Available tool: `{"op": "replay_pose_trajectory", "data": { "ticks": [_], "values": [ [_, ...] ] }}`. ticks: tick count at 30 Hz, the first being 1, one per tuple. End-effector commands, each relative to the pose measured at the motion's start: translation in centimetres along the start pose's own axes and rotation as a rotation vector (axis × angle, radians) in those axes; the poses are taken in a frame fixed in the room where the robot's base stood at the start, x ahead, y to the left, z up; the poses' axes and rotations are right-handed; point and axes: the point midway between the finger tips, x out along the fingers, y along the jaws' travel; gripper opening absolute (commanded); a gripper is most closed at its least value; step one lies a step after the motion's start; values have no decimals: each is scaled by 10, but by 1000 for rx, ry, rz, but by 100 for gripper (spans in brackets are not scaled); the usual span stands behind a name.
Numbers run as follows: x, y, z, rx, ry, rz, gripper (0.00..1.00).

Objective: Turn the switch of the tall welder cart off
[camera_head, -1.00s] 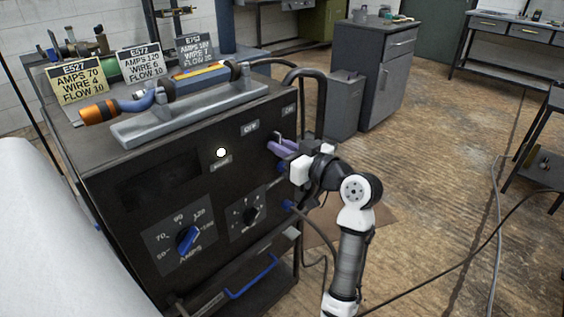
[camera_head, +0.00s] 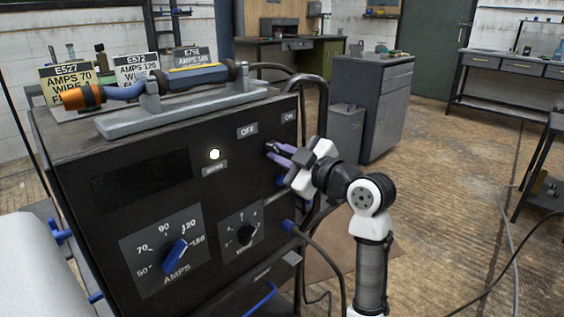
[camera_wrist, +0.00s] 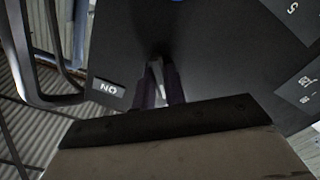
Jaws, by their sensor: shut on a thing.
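The welder cart (camera_head: 115,225) is a tall dark box with dials and a handle on its front. Its switch sits between the OFF label (camera_head: 247,131) and the ON label (camera_head: 289,117), mostly hidden by my gripper in the head view. My gripper (camera_head: 270,149) has purple fingers and reaches the panel from the right. In the wrist view, its fingers are shut on the pale metal switch lever (camera_wrist: 157,76), with the ON label (camera_wrist: 107,86) to the left. A round white lamp (camera_head: 214,154) on the panel looks lit.
A torch (camera_head: 190,79) lies on top before label cards. Cables (camera_head: 330,245) hang at the cart's right. The floor (camera_head: 430,180) farther right is mostly open.

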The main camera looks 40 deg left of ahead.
Motion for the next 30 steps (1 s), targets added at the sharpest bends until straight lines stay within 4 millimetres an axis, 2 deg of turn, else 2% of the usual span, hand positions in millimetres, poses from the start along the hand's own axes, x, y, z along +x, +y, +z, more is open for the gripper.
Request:
{"op": "replay_pose_trajectory", "data": {
  "ticks": [17,18,22,30],
  "values": [
    [0,-1,0,-33,0,-2,0],
    [0,-1,0,-33,0,-2,16],
    [0,0,0,-32,0,-2,33],
    [0,0,0,-31,0,-1,34]
  ]
}}
